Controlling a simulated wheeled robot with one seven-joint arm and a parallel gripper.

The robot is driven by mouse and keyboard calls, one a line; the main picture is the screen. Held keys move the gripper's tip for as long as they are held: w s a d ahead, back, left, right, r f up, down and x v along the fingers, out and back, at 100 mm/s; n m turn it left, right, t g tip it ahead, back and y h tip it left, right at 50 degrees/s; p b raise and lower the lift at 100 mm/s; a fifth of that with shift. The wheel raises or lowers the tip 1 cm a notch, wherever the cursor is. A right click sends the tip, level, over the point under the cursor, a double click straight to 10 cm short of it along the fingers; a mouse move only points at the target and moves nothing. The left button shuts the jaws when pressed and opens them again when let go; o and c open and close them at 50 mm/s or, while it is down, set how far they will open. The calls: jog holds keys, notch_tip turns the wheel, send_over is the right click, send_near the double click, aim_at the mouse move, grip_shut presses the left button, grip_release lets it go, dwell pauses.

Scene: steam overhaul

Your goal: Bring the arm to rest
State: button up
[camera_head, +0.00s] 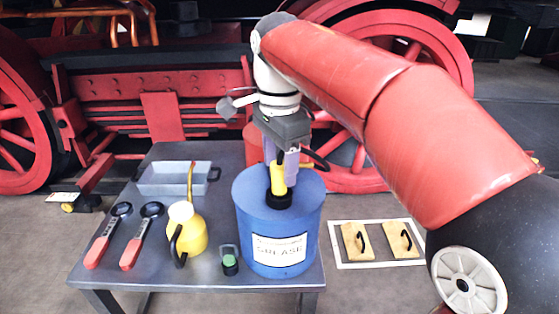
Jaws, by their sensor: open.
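My arm (400,110) is bent, its forearm hanging down over the table. My gripper (290,158) points down above the blue grease drum (268,223), open around or just beside the top of an upright yellow handle (278,178). The handle stands in a black collar (278,200) on the drum's lid. From this angle I cannot tell whether the fingers touch the handle. Part of the fingers is hidden behind it.
The grey table (215,276) also holds a grey tray (175,180), a yellow oil can (187,230), two red-handled tools (100,250) (130,254) and a small green-topped item (229,262). Two wooden blocks (355,240) (402,239) lie on a white-edged mat to the right. A red locomotive (160,80) stands behind.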

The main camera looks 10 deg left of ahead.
notch_tip(320, 180, up, 7)
jog(key=shift+r+p, duration=0.15)
jog(key=shift+p, duration=0.95)
jog(key=shift+d+r, duration=0.15)
jog(key=shift+d, duration=0.15)
jog(key=s+d+f+n+t, duration=0.2)
jog(key=s+d+f, duration=0.3)
jog(key=d, duration=0.3)
jog(key=s+d+f+n+t, duration=0.1)
jog(key=s+d+f+n, duration=0.3)
jog(key=d, duration=0.5)
jog(key=s+d+f+n+t, duration=0.2)
jog(key=s+d+f+n, duration=0.1)
jog(key=s+d+f, duration=0.3)
notch_tip(320, 180, down, 2)
jog(key=shift+d+f+t, duration=0.2)
jog(key=shift+d+t, duration=0.1)
jog(key=shift+d, duration=0.9)
